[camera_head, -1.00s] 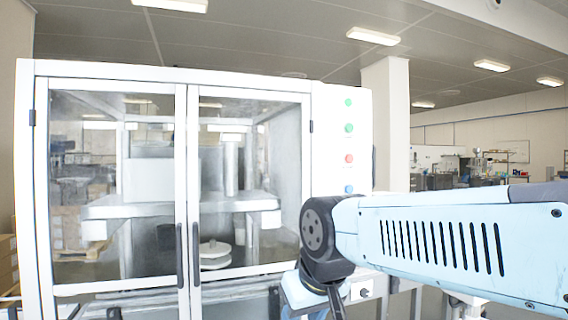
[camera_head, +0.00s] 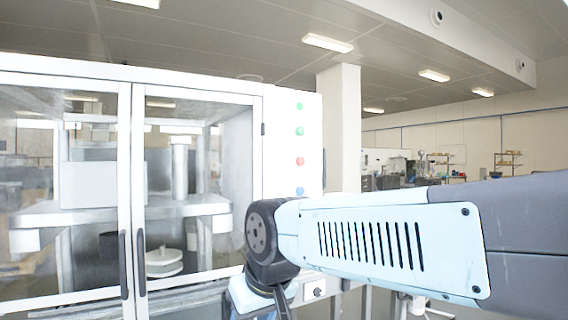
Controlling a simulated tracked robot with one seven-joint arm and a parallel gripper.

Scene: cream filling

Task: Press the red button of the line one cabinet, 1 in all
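The white cabinet (camera_head: 200,82) with glass doors fills the left half of the head view. A column of round buttons is on its right panel. The red button (camera_head: 300,161) sits below two green buttons (camera_head: 299,131) and above a blue button (camera_head: 300,191). Nothing covers the red button. My light blue arm reaches in from the right, and its dark joint is in front of the panel's lower part. A dark part of my arm's end shows at the bottom edge, but the gripper fingers are not visible.
The cabinet doors are shut, with dark vertical handles (camera_head: 141,262). A white pillar (camera_head: 338,125) stands right of the cabinet. Behind it on the right are a white machine (camera_head: 382,158) and shelves (camera_head: 508,160). A knob box (camera_head: 315,290) is below the panel.

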